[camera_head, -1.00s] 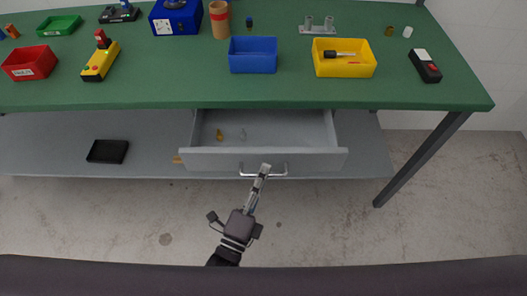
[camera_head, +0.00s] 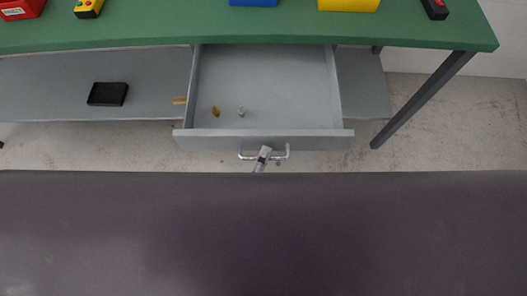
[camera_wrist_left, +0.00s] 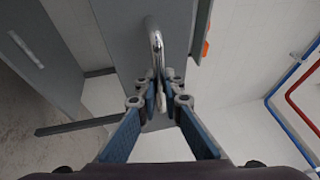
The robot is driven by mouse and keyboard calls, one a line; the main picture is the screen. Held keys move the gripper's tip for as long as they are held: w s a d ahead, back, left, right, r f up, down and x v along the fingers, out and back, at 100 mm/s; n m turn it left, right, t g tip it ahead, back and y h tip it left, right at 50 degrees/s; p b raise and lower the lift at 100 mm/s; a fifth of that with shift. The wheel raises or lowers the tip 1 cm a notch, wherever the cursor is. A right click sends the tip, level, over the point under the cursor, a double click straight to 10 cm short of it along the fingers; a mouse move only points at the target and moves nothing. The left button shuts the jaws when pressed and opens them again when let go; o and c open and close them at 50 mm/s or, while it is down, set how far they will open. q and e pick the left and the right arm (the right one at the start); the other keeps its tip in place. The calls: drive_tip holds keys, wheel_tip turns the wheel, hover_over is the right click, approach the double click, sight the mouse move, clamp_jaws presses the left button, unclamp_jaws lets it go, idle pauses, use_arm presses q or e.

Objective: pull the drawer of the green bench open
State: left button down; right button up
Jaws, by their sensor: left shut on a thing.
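The grey drawer (camera_head: 225,139) under the green bench (camera_head: 200,29) stands well out from the bench, with its inside in view. A small brass piece (camera_head: 216,111) and a small grey piece (camera_head: 241,111) lie in it. The metal bar handle (camera_head: 280,156) is on the drawer front; it also shows in the left wrist view (camera_wrist_left: 153,35). My left gripper (camera_head: 264,153) is shut on the handle. In the left wrist view its two fingers (camera_wrist_left: 160,80) close around the bar. Most of my left arm is hidden in the head view. My right gripper is not in view.
A grey lower shelf (camera_head: 45,90) bears a black tray (camera_head: 107,94). A dark bench leg (camera_head: 425,98) stands to the right. Red, blue and yellow bins (camera_head: 348,4) sit on the bench top. A wide dark surface fills the lower head view.

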use_arm(q)
drive_tip(key=c, duration=2.3)
unclamp_jaws()
drive_tip(key=v, duration=1.2)
drive_tip(key=shift+f, duration=0.1)
